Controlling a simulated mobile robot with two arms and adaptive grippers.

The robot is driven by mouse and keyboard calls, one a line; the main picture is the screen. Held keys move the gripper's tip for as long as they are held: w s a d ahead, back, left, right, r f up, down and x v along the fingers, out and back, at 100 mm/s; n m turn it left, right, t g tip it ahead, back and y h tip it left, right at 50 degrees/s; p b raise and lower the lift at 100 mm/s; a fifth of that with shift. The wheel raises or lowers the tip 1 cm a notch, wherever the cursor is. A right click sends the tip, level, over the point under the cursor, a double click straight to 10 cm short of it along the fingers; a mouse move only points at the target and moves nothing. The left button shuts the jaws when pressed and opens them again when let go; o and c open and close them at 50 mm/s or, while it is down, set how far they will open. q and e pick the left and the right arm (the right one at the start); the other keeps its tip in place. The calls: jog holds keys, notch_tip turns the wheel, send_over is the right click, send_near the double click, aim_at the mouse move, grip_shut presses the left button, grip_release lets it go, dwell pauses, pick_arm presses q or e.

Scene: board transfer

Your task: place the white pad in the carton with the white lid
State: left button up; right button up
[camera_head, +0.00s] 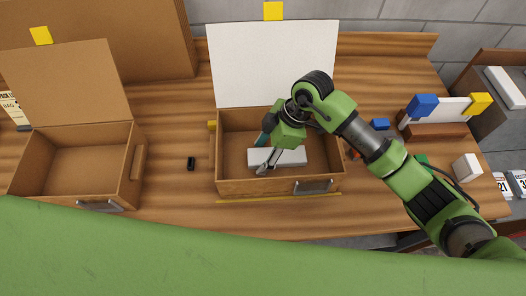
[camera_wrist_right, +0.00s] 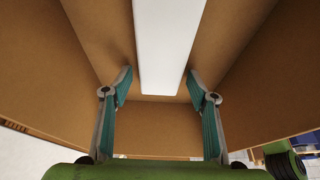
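The white pad (camera_head: 291,157) lies inside the carton with the white lid (camera_head: 231,187), whose lid (camera_head: 272,62) stands open at the back. My right gripper (camera_head: 263,155) reaches down into this carton at the pad's left end. In the right wrist view the gripper (camera_wrist_right: 160,72) has its fingers spread, one on each side of the white pad (camera_wrist_right: 168,45), with small gaps showing. The pad seems to rest on the carton floor. My left gripper is not in view.
An open brown carton (camera_head: 85,170), empty, stands at the left. A small black item (camera_head: 191,163) lies between the cartons. Blue (camera_head: 422,105) and yellow (camera_head: 480,103) blocks and a white block (camera_head: 467,167) are at the right.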

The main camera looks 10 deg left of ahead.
jog(key=shift+r, duration=0.1)
jog(key=s+b+v, duration=0.1)
jog(key=b+v, duration=0.1)
jog(key=v, duration=0.9)
jog(key=shift+w+d+r, duration=0.2)
jog(key=shift+w+r, duration=0.2)
jog(key=shift+w, duration=0.1)
jog(key=shift+c, duration=0.3)
dwell(0.5)
